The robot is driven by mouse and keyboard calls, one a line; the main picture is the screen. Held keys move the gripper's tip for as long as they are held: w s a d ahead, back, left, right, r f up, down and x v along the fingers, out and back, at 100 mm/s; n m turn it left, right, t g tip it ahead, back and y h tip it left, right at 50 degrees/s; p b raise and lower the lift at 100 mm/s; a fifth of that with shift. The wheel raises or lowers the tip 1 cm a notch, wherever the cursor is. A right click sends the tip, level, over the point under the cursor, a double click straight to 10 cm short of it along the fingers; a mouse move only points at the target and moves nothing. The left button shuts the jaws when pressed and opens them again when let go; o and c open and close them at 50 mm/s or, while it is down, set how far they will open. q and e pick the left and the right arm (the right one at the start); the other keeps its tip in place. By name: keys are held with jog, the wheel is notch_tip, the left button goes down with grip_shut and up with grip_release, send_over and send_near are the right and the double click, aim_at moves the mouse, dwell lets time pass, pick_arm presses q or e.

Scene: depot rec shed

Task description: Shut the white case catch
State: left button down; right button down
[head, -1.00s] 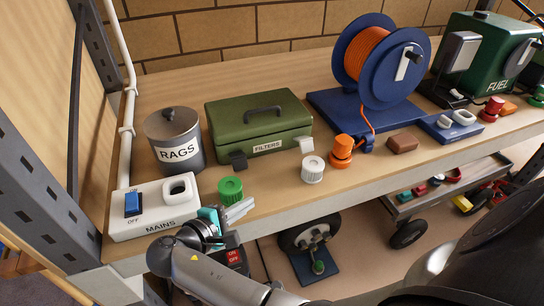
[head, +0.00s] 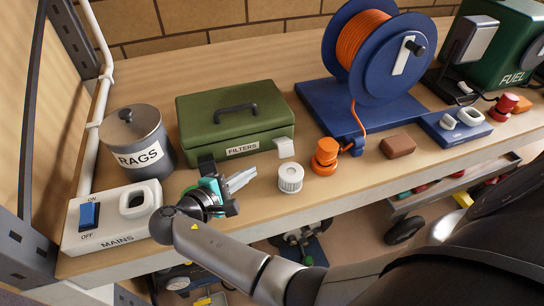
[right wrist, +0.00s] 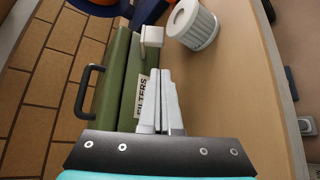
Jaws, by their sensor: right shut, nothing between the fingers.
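The green filters case (head: 235,118) stands shut-lidded on the bench, with its black handle on top. Its white catch (head: 285,147) is at the right end of the front face and juts outward from it. The white catch also shows in the right wrist view (right wrist: 152,36), beyond my fingertips. My right gripper (head: 250,175) is shut and empty, in front of the case and left of the white catch, apart from it. In the right wrist view its fingers (right wrist: 162,73) point toward the catch side. My left gripper is not in view.
A white ribbed filter (head: 290,178) stands close in front of the catch, with an orange stacked fitting (head: 325,156) to its right. The rags tin (head: 138,142) and mains switch box (head: 110,215) are at left. A blue hose reel (head: 372,55) stands right of the case.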

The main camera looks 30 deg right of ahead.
aim_at(272, 167)
jog(key=x, duration=1)
jog(key=shift+d, duration=0.1)
